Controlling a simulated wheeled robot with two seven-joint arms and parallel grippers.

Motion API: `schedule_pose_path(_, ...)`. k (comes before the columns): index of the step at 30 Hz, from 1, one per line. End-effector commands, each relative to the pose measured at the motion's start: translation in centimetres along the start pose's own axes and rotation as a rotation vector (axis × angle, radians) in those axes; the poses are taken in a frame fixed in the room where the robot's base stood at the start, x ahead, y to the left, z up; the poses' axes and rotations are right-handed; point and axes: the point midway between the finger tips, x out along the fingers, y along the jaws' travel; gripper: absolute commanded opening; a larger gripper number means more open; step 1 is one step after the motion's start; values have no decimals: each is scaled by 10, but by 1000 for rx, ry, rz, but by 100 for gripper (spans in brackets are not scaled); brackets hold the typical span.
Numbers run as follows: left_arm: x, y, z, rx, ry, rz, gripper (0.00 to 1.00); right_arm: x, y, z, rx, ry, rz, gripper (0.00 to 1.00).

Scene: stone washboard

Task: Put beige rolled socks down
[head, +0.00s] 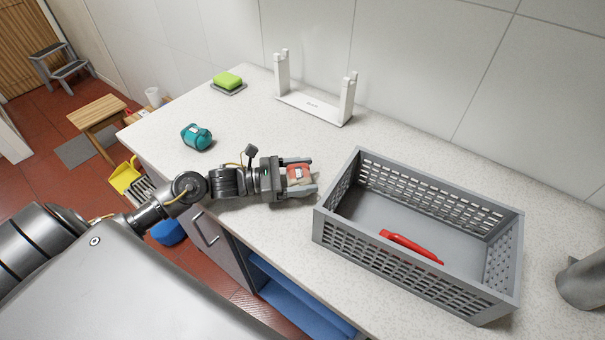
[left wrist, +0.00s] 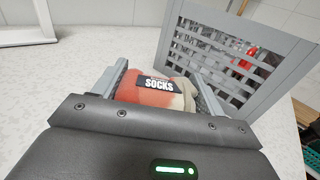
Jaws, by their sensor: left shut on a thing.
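The beige rolled socks (head: 299,175) have a reddish-orange part and a dark label. My left gripper (head: 300,178) is shut on them, with one finger on each side. In the left wrist view the socks (left wrist: 158,90) sit between the fingers, and the label reads "SOCKS". The gripper is low over the countertop, just left of the grey crate. I cannot tell whether the socks touch the counter. My right gripper is not in view.
A grey perforated crate (head: 335,235) holds a red object (head: 410,246). A grey metal container (head: 583,280) stands at far right.

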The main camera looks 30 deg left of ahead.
Motion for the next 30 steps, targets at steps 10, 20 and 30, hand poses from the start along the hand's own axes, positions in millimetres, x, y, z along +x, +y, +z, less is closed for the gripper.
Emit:
schedule_pose_path(10,0,0,0,0,0,0,93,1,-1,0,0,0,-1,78)
schedule_pose_path(20,-16,0,-2,0,6,2,93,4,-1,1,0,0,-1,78)
schedule_pose_path(30,-87,0,-3,-1,7,0,93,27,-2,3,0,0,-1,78)
